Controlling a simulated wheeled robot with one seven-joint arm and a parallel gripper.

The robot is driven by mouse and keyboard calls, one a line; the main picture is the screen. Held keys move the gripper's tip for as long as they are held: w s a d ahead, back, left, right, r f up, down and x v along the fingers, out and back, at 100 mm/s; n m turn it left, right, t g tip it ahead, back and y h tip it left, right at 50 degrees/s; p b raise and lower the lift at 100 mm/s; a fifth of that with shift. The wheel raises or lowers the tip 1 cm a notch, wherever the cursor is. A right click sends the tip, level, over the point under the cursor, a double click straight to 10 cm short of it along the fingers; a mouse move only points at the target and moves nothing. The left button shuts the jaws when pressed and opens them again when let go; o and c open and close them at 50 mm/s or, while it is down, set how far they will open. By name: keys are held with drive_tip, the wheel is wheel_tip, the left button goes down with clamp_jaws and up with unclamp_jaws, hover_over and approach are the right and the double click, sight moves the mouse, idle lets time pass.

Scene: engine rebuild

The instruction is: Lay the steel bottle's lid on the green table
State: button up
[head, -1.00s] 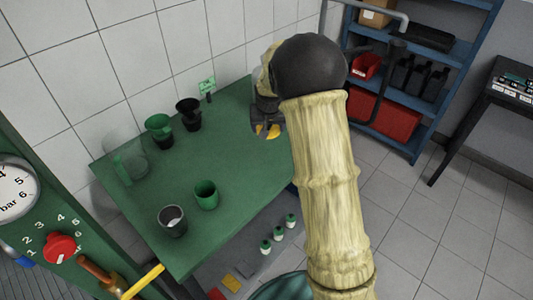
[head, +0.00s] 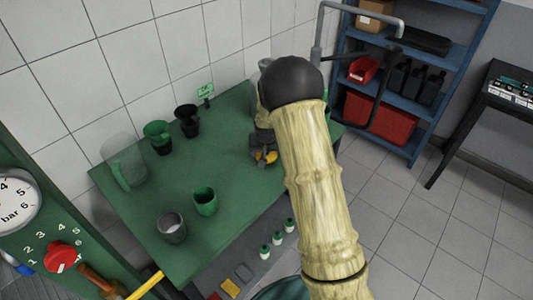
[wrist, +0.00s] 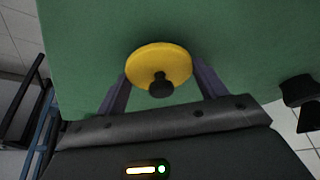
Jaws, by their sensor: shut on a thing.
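A yellow round lid (wrist: 150,57) with a black knob (wrist: 160,86) is between the two fingers of my gripper (wrist: 160,74) in the wrist view. The gripper is shut on it. The green table (wrist: 90,30) fills the background behind the lid. In the head view my gripper (head: 264,160) is over the right part of the green table (head: 150,215), with a bit of the yellow lid (head: 270,156) showing. I cannot tell whether the lid touches the table. I cannot make out a steel bottle for certain.
A grey cup (head: 171,229) and a green cup (head: 205,201) stand at the table's front left. A clear jug (head: 126,165), a green funnel-like cup (head: 157,138) and a black one (head: 187,121) line the wall side. The table's middle is clear.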

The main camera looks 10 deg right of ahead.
drive_tip(key=shift+f, duration=0.55)
drive_tip(key=shift+f, duration=0.1)
drive_tip(key=o, duration=1)
drive_tip(key=shift+c, duration=0.2)
drive_tip(key=b+v, duration=0.1)
drive_tip(key=v, duration=1.1)
